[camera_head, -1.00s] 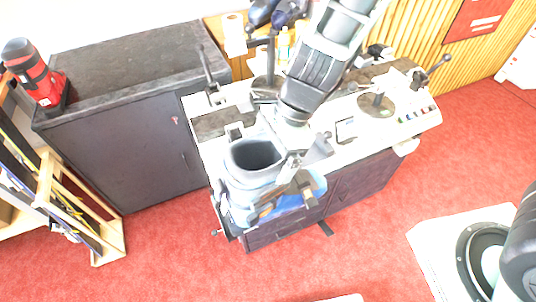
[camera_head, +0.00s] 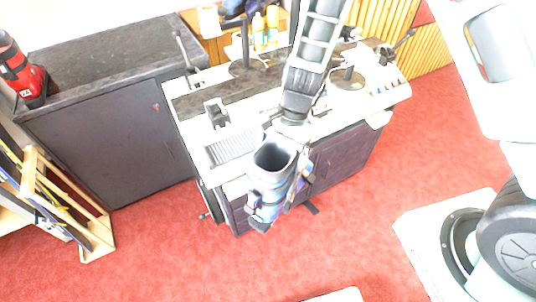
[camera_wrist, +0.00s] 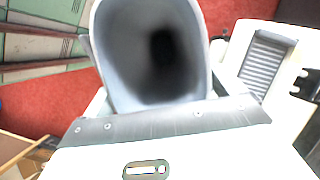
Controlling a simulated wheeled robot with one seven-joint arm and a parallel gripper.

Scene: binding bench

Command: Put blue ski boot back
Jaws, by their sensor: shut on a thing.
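The blue ski boot (camera_head: 267,193) hangs upright in front of the white-topped binding bench, its open grey cuff facing up. My gripper (camera_head: 290,140) is shut on the cuff of this boot. In the wrist view the boot's hollow cuff (camera_wrist: 155,55) fills the upper middle, right at the gripper's metal edge. The fingertips are largely hidden by the boot. The boot's sole and toe are partly hidden in the head view.
The white binding bench (camera_head: 222,180) has a ribbed plate (camera_head: 232,147) and clamps on top. A dark cabinet (camera_head: 105,140) with a red boot (camera_head: 24,75) stands left. A wooden ski rack (camera_head: 85,215) is at lower left. Red floor (camera_head: 350,220) is free in front of the bench.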

